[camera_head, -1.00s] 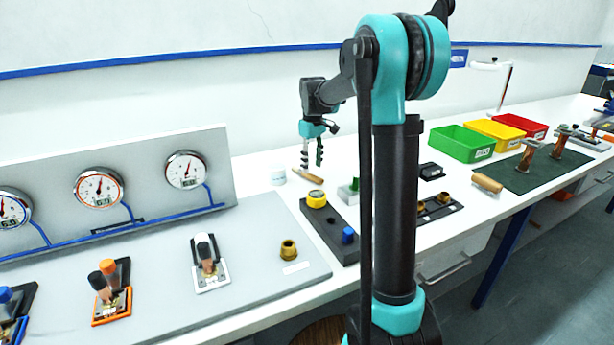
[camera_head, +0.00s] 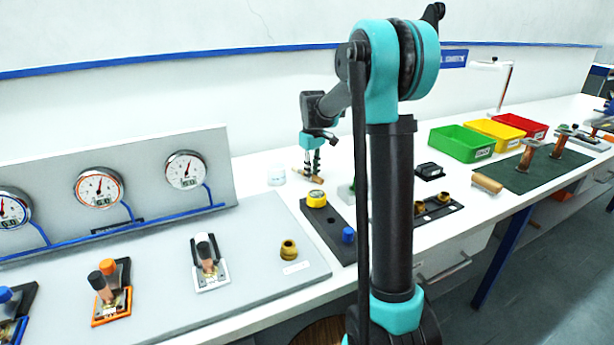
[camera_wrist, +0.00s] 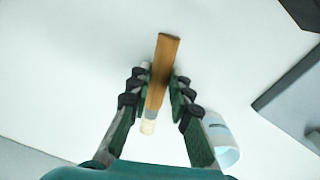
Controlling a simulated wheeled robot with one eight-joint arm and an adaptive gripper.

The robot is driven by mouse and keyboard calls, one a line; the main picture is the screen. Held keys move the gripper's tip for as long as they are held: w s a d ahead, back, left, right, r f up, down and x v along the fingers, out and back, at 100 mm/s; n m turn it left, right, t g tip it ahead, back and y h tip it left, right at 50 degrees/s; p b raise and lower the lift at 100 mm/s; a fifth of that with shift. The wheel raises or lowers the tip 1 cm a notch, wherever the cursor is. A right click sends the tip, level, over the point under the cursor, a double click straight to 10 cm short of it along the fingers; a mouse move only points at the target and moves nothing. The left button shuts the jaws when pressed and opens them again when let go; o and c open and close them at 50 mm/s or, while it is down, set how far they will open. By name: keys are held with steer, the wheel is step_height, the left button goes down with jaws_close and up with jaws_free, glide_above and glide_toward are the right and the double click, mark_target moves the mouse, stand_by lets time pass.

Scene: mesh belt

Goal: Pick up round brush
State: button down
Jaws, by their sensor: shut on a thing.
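The round brush (camera_wrist: 163,65) has a brown wooden handle, a grey band and a pale tip. In the wrist view it lies lengthwise between the fingers of my gripper (camera_wrist: 160,95), which are shut on its handle. In the head view my gripper (camera_head: 312,163) is low over the white bench, left of my column. The brush (camera_head: 321,178) shows there only as a small brown piece at the fingertips. I cannot tell whether it still touches the bench.
A white jar (camera_head: 276,175) stands just left of my gripper and also shows in the wrist view (camera_wrist: 222,140). A black block with a yellow-capped fitting (camera_head: 316,199) is in front. Green (camera_head: 461,144), yellow and red bins stand to the right.

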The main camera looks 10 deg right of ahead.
step_height(320, 180, up, 20)
stand_by(0.7)
stand_by(1.6)
